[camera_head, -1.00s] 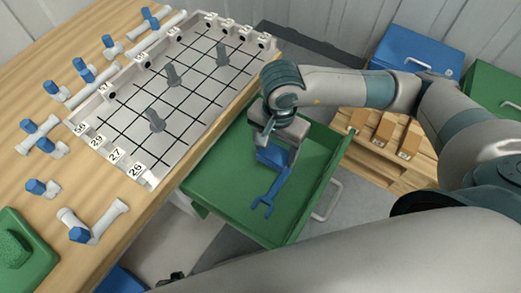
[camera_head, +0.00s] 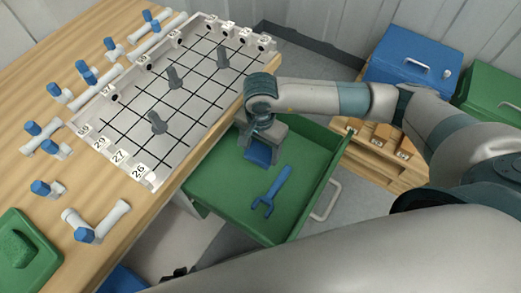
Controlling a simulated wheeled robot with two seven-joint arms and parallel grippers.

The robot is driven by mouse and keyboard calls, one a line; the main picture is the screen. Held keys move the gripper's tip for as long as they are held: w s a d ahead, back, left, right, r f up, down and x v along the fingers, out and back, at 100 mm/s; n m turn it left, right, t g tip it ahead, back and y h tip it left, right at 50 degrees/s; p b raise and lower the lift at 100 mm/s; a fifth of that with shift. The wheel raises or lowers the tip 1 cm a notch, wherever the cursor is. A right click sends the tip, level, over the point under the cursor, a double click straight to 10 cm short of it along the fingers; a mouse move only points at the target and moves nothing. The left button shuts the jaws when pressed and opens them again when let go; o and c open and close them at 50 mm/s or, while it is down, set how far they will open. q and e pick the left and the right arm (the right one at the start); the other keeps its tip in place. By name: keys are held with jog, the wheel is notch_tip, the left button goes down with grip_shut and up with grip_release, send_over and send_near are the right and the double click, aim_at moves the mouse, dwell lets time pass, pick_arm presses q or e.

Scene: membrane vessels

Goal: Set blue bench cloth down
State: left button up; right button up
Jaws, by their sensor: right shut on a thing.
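A blue piece that looks like the bench cloth (camera_head: 257,153) hangs under my right gripper (camera_head: 261,143), which is shut on it. The gripper points down over the back left part of the open green drawer (camera_head: 225,197). The gripper hides the upper part of the cloth. I cannot tell whether its lower edge touches the drawer floor. A blue open-ended wrench (camera_head: 272,190) lies in the drawer, in front and to the right of the cloth, apart from it. My left gripper is not in view.
The wooden bench (camera_head: 60,190) with a gridded grey tray (camera_head: 190,90) stands left of the drawer. White fittings with blue caps lie along the bench. A green lidded box (camera_head: 22,255) is at lower left. Blue (camera_head: 410,60) and green (camera_head: 490,95) cases stand at back right.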

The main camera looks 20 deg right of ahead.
jog(key=shift+f, duration=0.75)
pick_arm(q)
jog(key=shift+w+d, duration=0.1)
jog(key=shift+d, duration=0.3)
jog(key=shift+a+f, duration=0.1)
jog(key=shift+f, duration=0.05)
pick_arm(e)
jog(key=shift+f, duration=0.25)
jog(key=o, duration=0.7)
pick_arm(q)
jog(key=shift+a, duration=0.25)
pick_arm(e)
jog(key=shift+r, duration=0.1)
pick_arm(q)
jog(key=shift+r, duration=0.2)
pick_arm(e)
jog(key=shift+r, duration=0.1)
